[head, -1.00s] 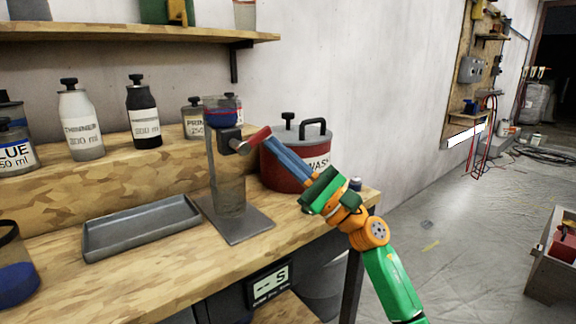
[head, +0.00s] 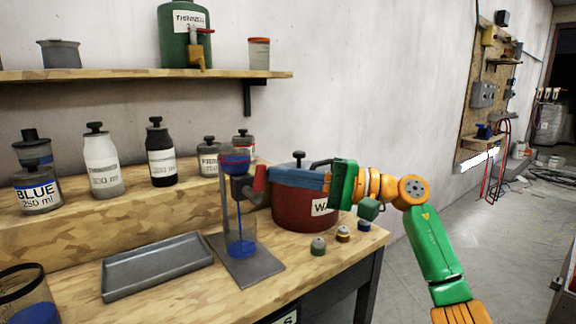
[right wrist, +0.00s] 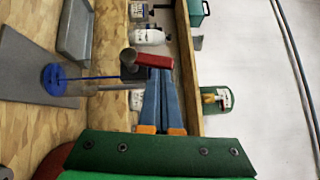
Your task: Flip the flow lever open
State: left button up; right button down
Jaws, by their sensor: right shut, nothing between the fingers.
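The flow lever (head: 260,179) is a red handle on the dark valve of a grey metal stand (head: 256,272). A funnel cup with blue liquid (head: 235,165) sits at the top of the stand. A thin blue stream runs down to a clear cup (head: 242,247) with blue at its bottom. My right gripper (head: 272,178) is shut and empty, its blue fingers beside the lever. In the right wrist view the fingertips (right wrist: 160,76) are right at the red lever (right wrist: 153,61); whether they touch it I cannot tell. My left gripper is out of view.
A red WASH pot (head: 300,212) stands close behind my right fingers. Small weights (head: 318,246) stand at the bench's right front. A grey tray (head: 158,266) lies left of the stand. Labelled bottles (head: 103,162) line the raised shelf behind.

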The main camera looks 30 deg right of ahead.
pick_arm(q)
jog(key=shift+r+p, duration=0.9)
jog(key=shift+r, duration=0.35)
pick_arm(e)
jog(key=shift+a+r+n+g+h, duration=0.4)
jog(key=shift+n+h, duration=0.1)
jog(key=shift+n, duration=0.2)
